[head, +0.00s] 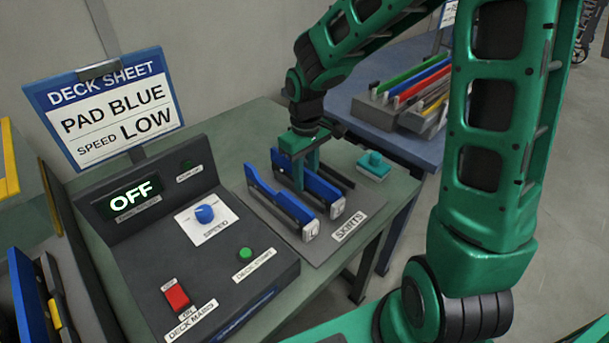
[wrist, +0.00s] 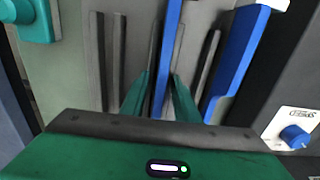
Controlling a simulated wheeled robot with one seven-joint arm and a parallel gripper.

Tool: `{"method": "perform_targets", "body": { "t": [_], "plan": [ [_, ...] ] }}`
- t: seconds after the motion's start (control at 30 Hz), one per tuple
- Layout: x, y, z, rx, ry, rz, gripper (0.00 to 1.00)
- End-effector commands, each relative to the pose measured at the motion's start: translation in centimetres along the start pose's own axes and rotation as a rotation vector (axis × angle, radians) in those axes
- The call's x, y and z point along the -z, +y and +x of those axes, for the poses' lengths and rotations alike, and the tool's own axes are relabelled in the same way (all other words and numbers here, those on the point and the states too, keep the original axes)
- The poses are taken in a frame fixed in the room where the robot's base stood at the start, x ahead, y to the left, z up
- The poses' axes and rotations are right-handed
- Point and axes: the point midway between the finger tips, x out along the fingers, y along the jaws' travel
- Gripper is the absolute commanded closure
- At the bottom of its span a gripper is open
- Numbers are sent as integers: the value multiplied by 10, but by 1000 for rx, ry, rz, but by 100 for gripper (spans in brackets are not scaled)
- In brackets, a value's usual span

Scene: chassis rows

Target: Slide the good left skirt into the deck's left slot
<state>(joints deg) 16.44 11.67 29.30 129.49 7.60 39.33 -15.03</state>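Two long blue skirts stand side by side in dark rails on a grey plate labelled SKIRTS (head: 350,226). The left blue skirt (head: 270,192) and the right blue skirt (head: 322,191) each have a white tag at the near end. My gripper (head: 305,183) is lowered over the right one. In the wrist view my fingers (wrist: 161,85) stand on either side of this blue skirt (wrist: 172,30), with small gaps showing. The other blue skirt (wrist: 236,60) is to the right there. I cannot tell which skirt is good. I cannot make out the deck's left slot.
A control console (head: 190,255) at left shows OFF, with a speed knob (head: 204,214), a green button (head: 245,253) and a red switch (head: 176,295). A teal block (head: 373,165) sits beside the plate. A rack of coloured bars (head: 410,95) is on a blue table behind.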

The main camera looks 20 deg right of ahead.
Motion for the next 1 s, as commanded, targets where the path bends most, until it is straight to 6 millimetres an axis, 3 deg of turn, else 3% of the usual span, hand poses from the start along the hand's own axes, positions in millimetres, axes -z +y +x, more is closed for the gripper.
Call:
{"method": "perform_targets", "body": {
  "t": [0.2, 0.7, 1.0],
  "plan": [
    [0, 0, -3, -1, 1, 0, 72],
    [-3, 0, -92, -1, 2, 0, 72],
    [-4, 0, -109, 0, 0, 0, 72]
  ]
}}
